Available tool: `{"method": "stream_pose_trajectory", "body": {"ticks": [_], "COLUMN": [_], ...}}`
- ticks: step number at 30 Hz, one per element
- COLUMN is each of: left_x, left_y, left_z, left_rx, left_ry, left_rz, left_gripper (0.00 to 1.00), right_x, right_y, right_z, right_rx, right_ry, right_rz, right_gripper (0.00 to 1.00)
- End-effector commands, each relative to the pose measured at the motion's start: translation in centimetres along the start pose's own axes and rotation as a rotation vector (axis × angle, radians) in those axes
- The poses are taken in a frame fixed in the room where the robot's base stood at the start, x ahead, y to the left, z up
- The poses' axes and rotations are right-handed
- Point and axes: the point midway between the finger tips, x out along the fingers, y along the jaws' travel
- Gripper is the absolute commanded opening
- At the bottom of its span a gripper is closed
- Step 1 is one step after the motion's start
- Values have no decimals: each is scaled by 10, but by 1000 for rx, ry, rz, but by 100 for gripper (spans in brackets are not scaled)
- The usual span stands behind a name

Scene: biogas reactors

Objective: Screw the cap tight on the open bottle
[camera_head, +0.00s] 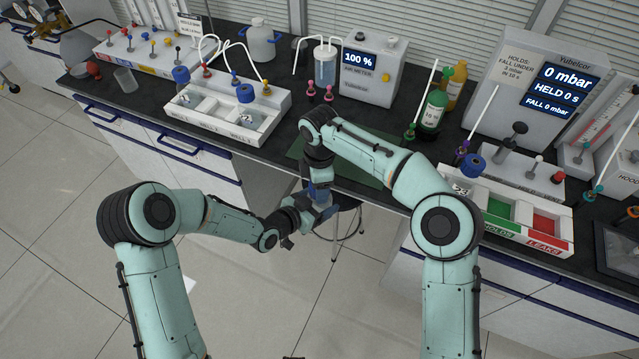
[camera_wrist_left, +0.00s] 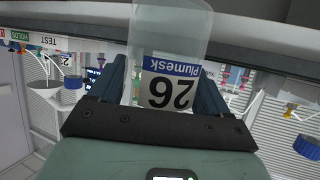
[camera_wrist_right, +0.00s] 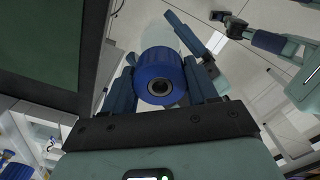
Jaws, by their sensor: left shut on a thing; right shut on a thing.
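My left gripper (camera_wrist_left: 164,82) is shut on a clear bottle (camera_wrist_left: 168,35); its label, "Plumesk 26", appears upside down in the left wrist view. My right gripper (camera_wrist_right: 160,78) is shut on a blue cap (camera_wrist_right: 160,70) with a round hole in its middle. The bottle also shows behind the cap in the right wrist view (camera_wrist_right: 158,35). In the head view both grippers meet in front of the bench, the right (camera_head: 318,186) above the left (camera_head: 302,212). The cap lines up with the bottle's mouth end; the threads are hidden, so I cannot tell how tightly it sits.
On the bench, a white rack (camera_head: 215,118) holds blue-capped bottles. An air meter (camera_head: 372,75) and a green bottle (camera_head: 433,112) stand behind. A sorting tray (camera_head: 522,238) with green and red compartments is at right. A stool (camera_head: 348,205) stands below the grippers.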

Motion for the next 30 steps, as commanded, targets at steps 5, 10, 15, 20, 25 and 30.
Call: {"method": "stream_pose_trajectory", "body": {"ticks": [5, 10, 15, 20, 25, 30], "left_x": [0, 0, 0, 0, 0, 0], "left_y": [0, 0, 0, 0, 0, 0], "left_z": [-1, -1, -1, -1, -1, -1], "left_rx": [2, 1, 1, 1, 1, 1], "left_ry": [3, 3, 3, 3, 3, 3], "left_rz": [1, 1, 0, 0, 0, 0], "left_gripper": [0, 0, 0, 0, 0, 0], "right_x": [0, 0, 0, -5, -27, -45], "right_y": [0, 0, 0, 0, 1, 0], "right_z": [0, 0, 0, 0, -1, 0], "right_rx": [-2, -4, -4, -5, -6, -5], "right_ry": [0, 0, 0, 0, 1, 0], "right_rz": [1, 1, 1, 2, 5, 2], "right_gripper": [21, 83, 83, 83, 83, 83]}}
